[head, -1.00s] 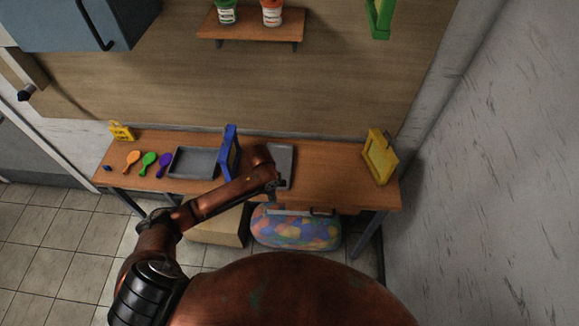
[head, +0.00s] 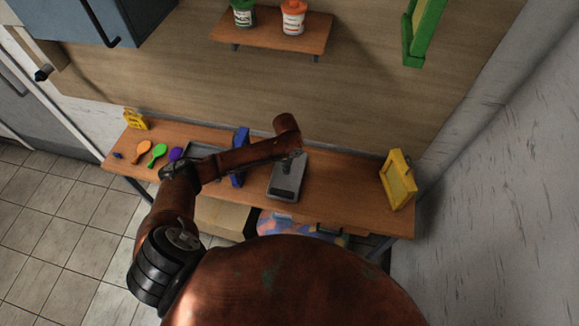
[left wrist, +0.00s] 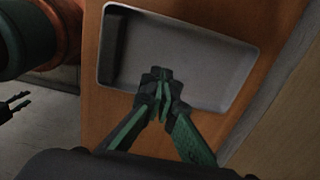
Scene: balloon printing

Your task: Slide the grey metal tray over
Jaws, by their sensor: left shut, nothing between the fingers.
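A grey metal tray (head: 302,180) lies on the wooden table right of the blue frame, partly hidden by my left arm. It fills the upper middle of the left wrist view (left wrist: 205,50), with a raised rim and one shaded side. My left gripper (left wrist: 160,82) is shut and empty. Its fingertips overlap the tray's interior near one long rim; contact cannot be told. A second grey tray (head: 201,149) is largely covered by my arm. My right gripper (left wrist: 20,105) shows small at the left wrist view's left edge, with its dark fingers apart.
A blue frame (head: 239,179) stands left of the tray, close to my arm. Orange, green and purple balloon-shaped pieces lie further left. A yellow frame (head: 398,180) stands at the right end. The tabletop (head: 345,185) between it and the tray is clear.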

